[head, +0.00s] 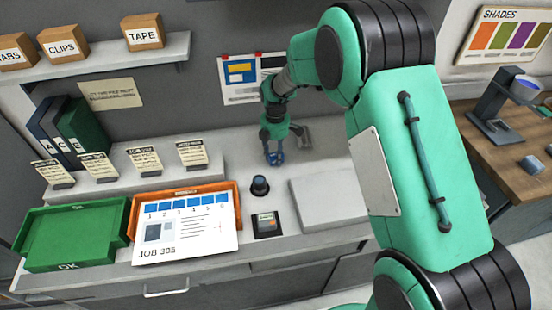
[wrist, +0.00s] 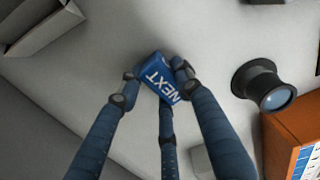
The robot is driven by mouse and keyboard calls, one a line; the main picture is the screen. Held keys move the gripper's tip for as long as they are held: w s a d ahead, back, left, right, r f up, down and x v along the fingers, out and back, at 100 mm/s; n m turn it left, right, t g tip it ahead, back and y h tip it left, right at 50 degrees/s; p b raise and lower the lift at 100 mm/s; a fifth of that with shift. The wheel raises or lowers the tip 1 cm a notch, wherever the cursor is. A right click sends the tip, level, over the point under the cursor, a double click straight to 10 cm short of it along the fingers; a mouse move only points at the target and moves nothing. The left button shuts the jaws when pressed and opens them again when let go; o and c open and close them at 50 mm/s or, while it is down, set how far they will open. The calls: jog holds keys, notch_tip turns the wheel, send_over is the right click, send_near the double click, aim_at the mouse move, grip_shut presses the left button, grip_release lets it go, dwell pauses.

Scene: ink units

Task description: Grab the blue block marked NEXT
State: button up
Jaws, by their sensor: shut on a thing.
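The blue block marked NEXT (wrist: 156,78) shows in the wrist view between the fingers of my gripper (wrist: 158,84), with its white lettering towards the camera. My gripper is shut on the block, with fingers touching it on either side and a third finger below it in the picture. In the head view my gripper (head: 275,157) is low over the grey counter, behind the dark round knob-like piece. The block is small there and mostly hidden by the fingers. I cannot tell whether the block touches the counter.
A dark cylinder with a glassy top (head: 260,186) stands nearby, also in the wrist view (wrist: 264,86). A green OK tray (head: 70,255) is at left. A grey raised slab (head: 330,205) lies right of the cylinder.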

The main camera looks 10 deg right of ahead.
aim_at(275, 153)
jog(key=shift+r, duration=0.1)
jog(key=shift+r, duration=0.4)
notch_tip(275, 153, up, 3)
jog(key=shift+r+p, duration=0.1)
jog(key=shift+p, duration=0.6)
jog(key=d, duration=0.6)
jog(key=d+p, duration=0.1)
jog(key=d, duration=0.5)
jog(key=d+p, duration=0.1)
jog(key=d, duration=0.5)
jog(key=shift+f, duration=0.35)
jog(key=shift+w, duration=0.1)
